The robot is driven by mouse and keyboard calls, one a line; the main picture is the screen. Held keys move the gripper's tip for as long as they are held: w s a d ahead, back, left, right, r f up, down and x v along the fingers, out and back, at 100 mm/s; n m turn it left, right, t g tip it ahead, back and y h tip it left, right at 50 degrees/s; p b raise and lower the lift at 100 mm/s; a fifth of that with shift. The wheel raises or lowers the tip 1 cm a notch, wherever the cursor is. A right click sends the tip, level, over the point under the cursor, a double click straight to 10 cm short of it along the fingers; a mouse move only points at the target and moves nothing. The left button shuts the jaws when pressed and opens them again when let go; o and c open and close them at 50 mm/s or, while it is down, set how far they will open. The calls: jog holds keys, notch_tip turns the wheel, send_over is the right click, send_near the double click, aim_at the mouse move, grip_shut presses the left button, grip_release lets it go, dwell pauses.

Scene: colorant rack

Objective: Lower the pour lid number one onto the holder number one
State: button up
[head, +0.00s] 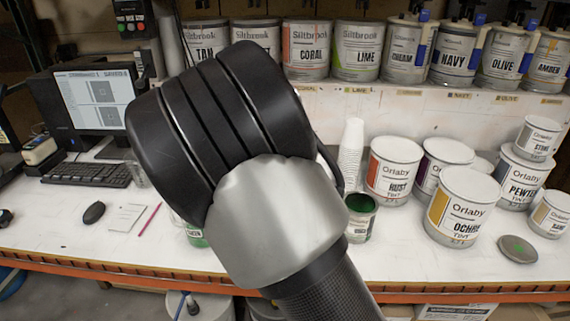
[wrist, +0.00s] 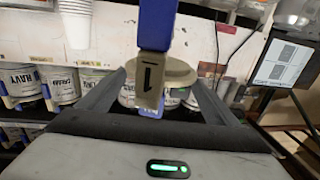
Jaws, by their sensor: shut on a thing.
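My gripper (wrist: 160,88) is in the wrist view, its two dark fingers on either side of the pour lid number one (wrist: 177,70). The lid is a beige disc with a tag marked "1" at its front, and the gripper is shut on it. A blue bar (wrist: 158,22) rises above the tag, and blue also shows below it. In the head view my arm hides the gripper and the held lid. I cannot make out the holder number one in either view.
Cans including LIME (head: 357,50) and NAVY (head: 455,52) line the shelf, several with blue-handled lids. On the white bench stand RUST (head: 391,172) and OCHRE (head: 464,205) cans, stacked cups (head: 350,150), an open green can (head: 360,216), a monitor (head: 92,98) and a keyboard (head: 88,174).

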notch_tip(320, 180, down, 10)
jog(key=b, duration=1)
jog(key=shift+f, duration=0.15)
jog(key=shift+f+b, duration=0.7)
jog(key=shift+b, duration=0.1)
jog(key=shift+f+b, duration=0.6)
jog(key=shift+b, duration=0.45)
jog(key=o, duration=1)
